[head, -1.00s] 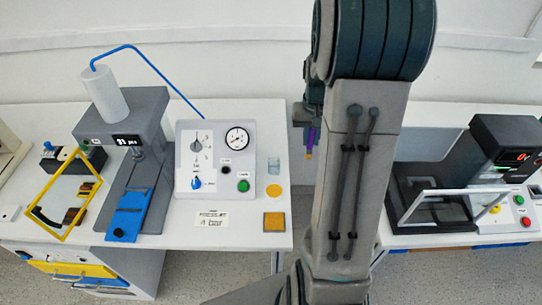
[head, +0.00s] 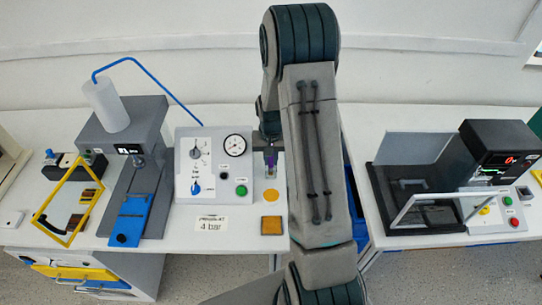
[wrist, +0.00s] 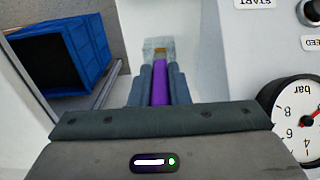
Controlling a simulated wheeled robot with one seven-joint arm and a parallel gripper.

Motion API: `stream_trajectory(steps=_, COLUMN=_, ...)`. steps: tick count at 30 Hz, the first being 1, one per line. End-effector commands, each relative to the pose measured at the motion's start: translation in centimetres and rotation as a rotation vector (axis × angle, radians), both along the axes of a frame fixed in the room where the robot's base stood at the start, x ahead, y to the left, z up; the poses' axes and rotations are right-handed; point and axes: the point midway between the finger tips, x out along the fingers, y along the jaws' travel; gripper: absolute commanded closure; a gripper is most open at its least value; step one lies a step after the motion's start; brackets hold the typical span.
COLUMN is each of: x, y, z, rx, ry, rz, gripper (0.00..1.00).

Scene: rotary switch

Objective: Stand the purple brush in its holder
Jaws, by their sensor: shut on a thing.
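The purple brush (head: 270,159) is held by my gripper (head: 271,151) over the left table, just right of the white control box. In the wrist view the purple handle (wrist: 159,88) lies between the two fingers of my gripper (wrist: 158,76), with an orange-brown tip beyond them. The holder, a small clear cup (wrist: 153,43), shows at that tip; in the head view the holder (head: 278,172) is partly hidden by brush and arm. The tip overlaps the cup in the picture; I cannot tell whether it is inside or above it.
The control box (head: 212,178) with its gauge (head: 235,145) stands close left of my gripper. A yellow disc (head: 271,195) and a brown square pad (head: 271,225) lie in front. A blue crate (wrist: 88,50) shows below the table edge. Right is a machine (head: 497,160).

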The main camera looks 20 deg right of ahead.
Motion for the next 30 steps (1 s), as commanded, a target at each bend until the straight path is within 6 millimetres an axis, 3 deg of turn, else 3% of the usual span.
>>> stream_trajectory(steps=11, x=0.0, y=0.0, z=-0.5, rx=-0.001, ry=-0.002, rz=0.0, gripper=1.0)
stream_trajectory(steps=12, x=0.0, y=0.0, z=-0.4, rx=-0.001, ry=-0.002, rz=0.0, gripper=0.79)
stream_trajectory(steps=14, x=0.0, y=0.0, z=-0.4, rx=-0.001, ry=-0.002, rz=0.0, gripper=0.62)
stream_trajectory(steps=24, x=0.0, y=0.0, z=-0.1, rx=-0.001, ry=-0.002, rz=0.0, gripper=0.62)
stream_trajectory(steps=30, x=0.2, y=0.0, z=1.9, rx=-0.001, ry=-0.006, rz=0.0, gripper=0.62)
